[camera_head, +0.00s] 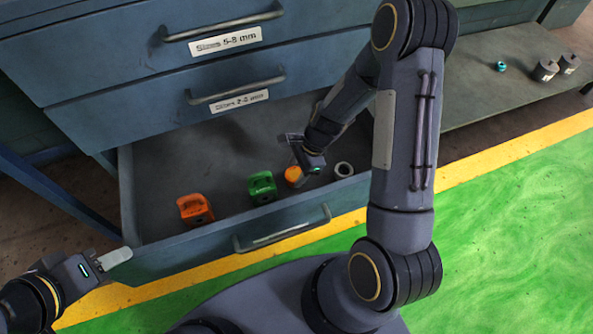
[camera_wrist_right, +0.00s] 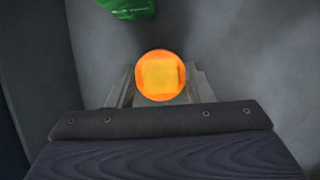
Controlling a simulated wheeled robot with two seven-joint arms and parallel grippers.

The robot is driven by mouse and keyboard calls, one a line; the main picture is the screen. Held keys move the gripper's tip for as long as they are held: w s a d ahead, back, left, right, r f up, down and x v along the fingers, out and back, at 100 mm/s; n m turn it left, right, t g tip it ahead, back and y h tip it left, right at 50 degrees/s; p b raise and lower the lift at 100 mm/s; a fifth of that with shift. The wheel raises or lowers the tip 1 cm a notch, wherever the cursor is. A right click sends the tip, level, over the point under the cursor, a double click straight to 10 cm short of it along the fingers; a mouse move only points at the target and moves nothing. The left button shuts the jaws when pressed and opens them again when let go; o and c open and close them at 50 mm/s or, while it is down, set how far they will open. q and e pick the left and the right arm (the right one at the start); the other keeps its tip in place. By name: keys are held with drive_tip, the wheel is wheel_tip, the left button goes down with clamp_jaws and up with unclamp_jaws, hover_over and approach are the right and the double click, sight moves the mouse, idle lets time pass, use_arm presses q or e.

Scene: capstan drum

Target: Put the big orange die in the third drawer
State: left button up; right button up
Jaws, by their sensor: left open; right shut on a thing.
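An orange round die (camera_head: 293,175) is in the open drawer (camera_head: 150,254), the lowest drawer in view, below two shut ones. In the right wrist view the die (camera_wrist_right: 160,76) shows a round face with a paler square middle. My right gripper (camera_head: 301,170) reaches down into the drawer and is shut on the die, with a finger on either side of it. I cannot tell whether the die touches the drawer floor. My left gripper (camera_head: 116,258) is open and empty, outside the drawer's front left corner.
In the drawer, an orange block (camera_head: 195,209) and a green block (camera_head: 262,187) stand left of the die, and a grey ring (camera_head: 344,170) lies right. A shelf (camera_head: 480,90) at right holds a teal ring (camera_head: 501,66) and grey cylinders (camera_head: 545,70). The drawer's back left floor is clear.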

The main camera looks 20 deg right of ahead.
drive_tip(key=shift+f, duration=0.15)
drive_tip(key=o, duration=1.4)
